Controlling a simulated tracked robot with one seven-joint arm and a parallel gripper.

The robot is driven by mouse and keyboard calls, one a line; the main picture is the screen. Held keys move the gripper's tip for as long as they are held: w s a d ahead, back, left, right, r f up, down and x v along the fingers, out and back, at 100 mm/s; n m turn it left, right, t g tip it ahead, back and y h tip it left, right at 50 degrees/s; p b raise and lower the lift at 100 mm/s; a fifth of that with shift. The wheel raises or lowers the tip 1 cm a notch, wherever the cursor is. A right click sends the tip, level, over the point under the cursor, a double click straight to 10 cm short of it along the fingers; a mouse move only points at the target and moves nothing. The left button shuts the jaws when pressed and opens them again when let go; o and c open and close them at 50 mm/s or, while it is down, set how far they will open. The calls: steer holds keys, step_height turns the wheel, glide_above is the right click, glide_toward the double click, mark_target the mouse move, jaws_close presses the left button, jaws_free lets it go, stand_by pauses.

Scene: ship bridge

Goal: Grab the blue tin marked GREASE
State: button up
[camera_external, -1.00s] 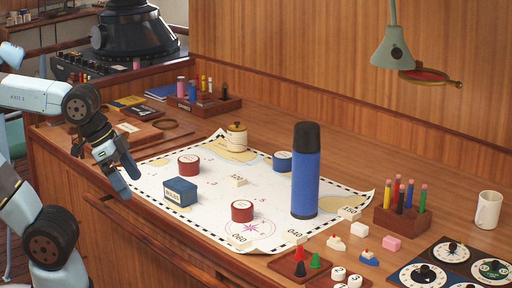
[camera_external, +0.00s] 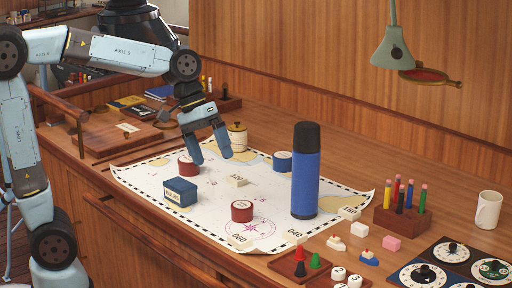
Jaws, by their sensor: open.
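A round blue tin (camera_external: 282,161) with a pale label stands towards the back of the white chart (camera_external: 140,178), left of and behind the tall blue flask (camera_external: 305,180). A blue box-shaped tin (camera_external: 180,192) with a pale label stands at the chart's front left. Both labels are too small to read surely. My gripper (camera_external: 212,158) is open and empty, fingers pointing down above the chart's back left part. It is left of the round blue tin and apart from it, and behind and right of the box-shaped one.
Red tins (camera_external: 242,211) (camera_external: 189,166) stand on the chart; one is close by my left finger. A brass-lidded cream jar (camera_external: 237,136) is just behind my gripper. The tall flask and a pencil block (camera_external: 402,222) stand to the right.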

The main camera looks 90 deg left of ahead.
steer(key=w+a+f+n+t+h, duration=0.1)
steer(key=w+a+f+n+h, duration=0.15)
steer(key=w+a+n, duration=0.6)
steer(key=n+t, duration=0.7)
steer(key=n, duration=0.5)
glide_toward(284, 159)
steer(key=shift+m, duration=0.25)
steer(key=s+a, duration=0.1)
steer(key=a, duration=0.1)
steer(key=s+a, duration=0.2)
steer(key=shift+s+a, duration=0.1)
steer(key=shift+s, duration=0.05)
steer(key=x, duration=1.3)
steer(key=shift+w+a+f, duration=0.1)
steer(key=shift+w+f, duration=0.05)
steer(key=shift+w, duration=0.25)
steer(key=shift+c, duration=0.5)
steer(key=c, duration=0.9)
